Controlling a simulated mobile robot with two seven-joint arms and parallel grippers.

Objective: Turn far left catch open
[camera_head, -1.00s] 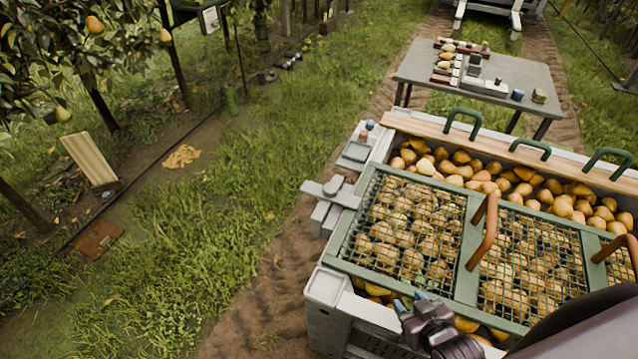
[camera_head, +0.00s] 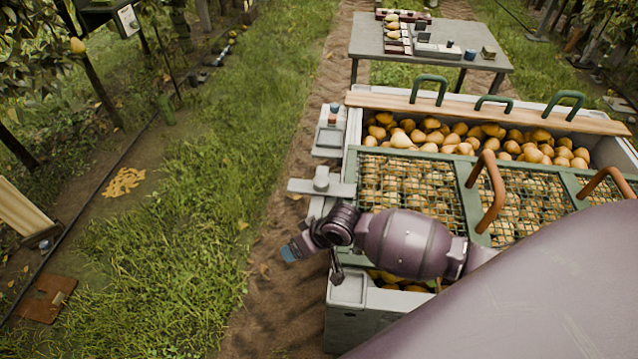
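The catch (camera_head: 321,184) on the left side of the large grey crate is a flat grey bar under a round knob. It lies crosswise, its left end sticking out past the crate's edge. The green-framed mesh lid (camera_head: 466,198) lies over the pears. My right arm comes in from the lower right across the near part of the lid. Its gripper (camera_head: 293,249), with blue fingertips, is just left of the crate, nearer than the catch and apart from it. It looks empty, but its finger opening is unclear. My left gripper is out of view.
A wooden board (camera_head: 480,112) with green handles lies along the crate's far edge. Brown handles (camera_head: 490,190) rise from the lid. A grey table (camera_head: 430,60) stands behind.

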